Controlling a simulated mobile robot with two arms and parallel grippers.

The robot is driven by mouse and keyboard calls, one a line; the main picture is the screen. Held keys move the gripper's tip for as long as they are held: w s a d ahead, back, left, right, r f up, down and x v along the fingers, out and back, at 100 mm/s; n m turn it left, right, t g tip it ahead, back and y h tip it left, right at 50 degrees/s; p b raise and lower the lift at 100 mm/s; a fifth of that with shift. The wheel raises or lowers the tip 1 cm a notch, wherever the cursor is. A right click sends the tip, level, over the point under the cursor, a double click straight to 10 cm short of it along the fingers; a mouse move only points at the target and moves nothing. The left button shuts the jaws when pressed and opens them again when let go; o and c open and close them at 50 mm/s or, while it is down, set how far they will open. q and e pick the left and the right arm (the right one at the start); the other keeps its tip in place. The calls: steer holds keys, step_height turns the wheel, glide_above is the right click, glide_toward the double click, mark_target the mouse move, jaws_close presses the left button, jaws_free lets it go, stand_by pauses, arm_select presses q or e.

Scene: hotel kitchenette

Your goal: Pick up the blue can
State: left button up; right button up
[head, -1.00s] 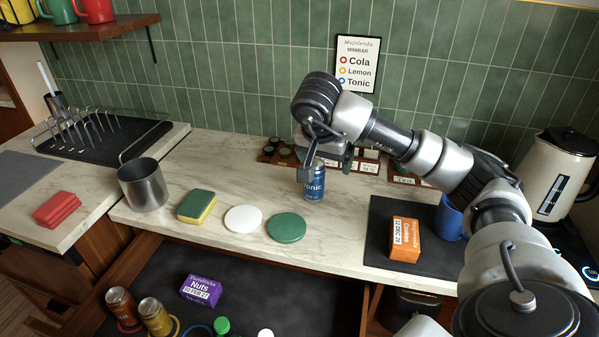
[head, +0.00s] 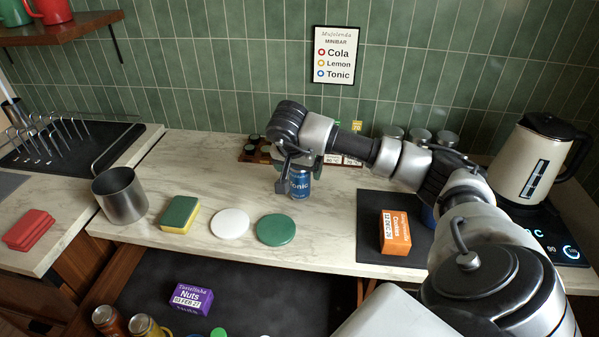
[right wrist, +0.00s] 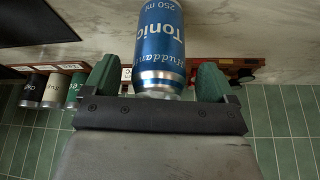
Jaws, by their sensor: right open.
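The blue can (head: 300,184), labelled Tonic, stands upright on the pale counter (head: 330,215). My right gripper (head: 301,163) is over the can's upper part, and its dark body hides the can's left side and top in the head view. In the right wrist view the blue can (right wrist: 160,45) is between the two green fingers of my right gripper (right wrist: 155,82). The fingers are open, with a gap on each side of the can. My left gripper is not in view.
A green disc (head: 276,230) and a white disc (head: 230,224) lie left of the can. A sponge (head: 179,214) and a metal pot (head: 120,195) are farther left. An orange box (head: 395,232) sits on a dark mat (head: 372,207) at right. A kettle (head: 537,160) stands far right.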

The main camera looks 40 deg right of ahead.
steer(key=shift+d+f, duration=0.3)
steer(key=shift+f, duration=0.35)
steer(key=c, duration=1.1)
steer(key=shift+c, duration=0.3)
steer(key=shift+w+r, duration=0.1)
steer(key=shift+r, duration=0.1)
